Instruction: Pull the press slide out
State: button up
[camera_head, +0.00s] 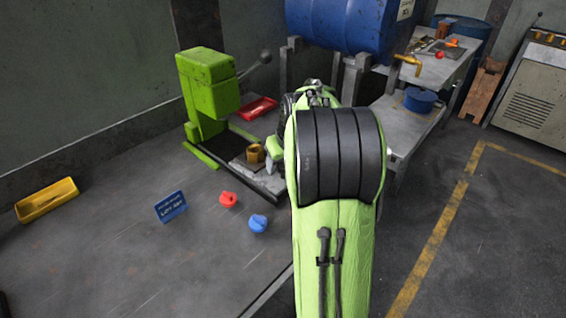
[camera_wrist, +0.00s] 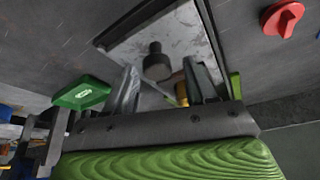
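The green press (camera_head: 208,95) stands on the table at the upper left of the head view. Its grey slide plate (camera_head: 264,178) lies between dark rails and bears a brass-coloured block (camera_head: 255,153). The plate also shows in the wrist view (camera_wrist: 185,38), with a dark round knob (camera_wrist: 157,62) standing on it. My gripper (camera_wrist: 162,80) is open, its two fingers apart. The knob appears between and just beyond the fingertips; I cannot tell whether they touch it. A brass-coloured part (camera_wrist: 182,93) is partly hidden by the right finger.
A red knob (camera_head: 228,199), a blue knob (camera_head: 258,223) and a blue sign (camera_head: 170,206) are on the table near the slide. A red tray (camera_head: 256,108) is behind, a yellow tray (camera_head: 46,200) far left.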

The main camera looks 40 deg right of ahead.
jog(key=p+v, duration=0.5)
jog(key=v, duration=1)
jog(key=shift+r+p, duration=0.3)
jog(key=shift+r, duration=0.1)
jog(key=shift+s, duration=0.1)
jog(key=s+a+r+n+y+p, duration=0.1)
jog(key=s+a+r+p, duration=0.1)
jog(key=a, duration=0.4)
jog(key=s+a+r+p, duration=0.2)
jog(key=a+r, duration=0.1)
jog(key=a, duration=0.3)
jog(key=s+a+f+n+t+p, duration=0.1)
jog(key=s+a+p, duration=0.3)
jog(key=s+a, duration=0.5)
jog(key=shift+s+a+f+n, duration=0.15)
jog(key=shift+s+a+n, duration=0.2)
jog(key=shift+s, duration=0.85)
jog(key=shift+d, duration=0.25)
